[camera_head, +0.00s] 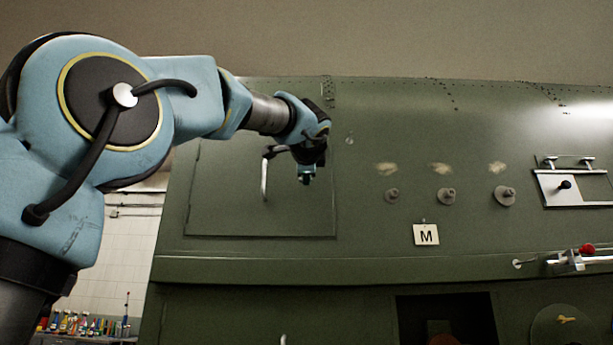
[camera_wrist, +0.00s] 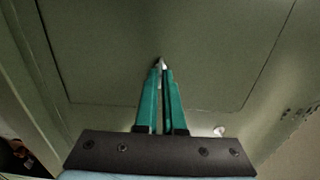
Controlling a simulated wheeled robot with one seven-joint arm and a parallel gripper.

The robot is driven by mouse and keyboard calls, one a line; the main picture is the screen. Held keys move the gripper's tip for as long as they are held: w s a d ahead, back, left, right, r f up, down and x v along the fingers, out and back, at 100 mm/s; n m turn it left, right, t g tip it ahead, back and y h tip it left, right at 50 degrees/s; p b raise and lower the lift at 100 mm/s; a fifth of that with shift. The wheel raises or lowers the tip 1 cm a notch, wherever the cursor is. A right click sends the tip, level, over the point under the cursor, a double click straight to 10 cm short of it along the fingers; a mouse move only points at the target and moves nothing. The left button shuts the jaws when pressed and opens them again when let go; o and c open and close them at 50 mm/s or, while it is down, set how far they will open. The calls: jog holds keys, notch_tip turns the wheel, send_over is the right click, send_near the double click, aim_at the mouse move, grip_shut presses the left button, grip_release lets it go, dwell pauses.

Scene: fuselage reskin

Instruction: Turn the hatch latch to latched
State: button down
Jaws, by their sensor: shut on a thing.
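The hatch (camera_head: 225,210) is a green rectangular panel in the fuselage side. A pale metal handle, the hatch latch (camera_head: 264,181), hangs roughly upright on it, with a dark bent upper part running right toward my gripper. My gripper (camera_head: 307,178) is in front of the hatch's right half in the head view. In the wrist view, the teal fingers of my gripper (camera_wrist: 160,68) are nearly together, shut on a small bright metal end of the latch (camera_wrist: 160,61). The fingers hide most of what they hold, and the latch's exact angle is hard to tell.
A small round knob (camera_head: 349,141) sits right of the hatch; it also shows in the wrist view (camera_wrist: 218,131).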

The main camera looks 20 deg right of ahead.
dwell(0.3)
jog(key=c, duration=1)
grip_release()
jog(key=shift+s, duration=0.15)
jog(key=b+v, duration=0.4)
jog(key=v, duration=0.6)
jog(key=shift+s+a, duration=0.15)
jog(key=shift+s, duration=0.1)
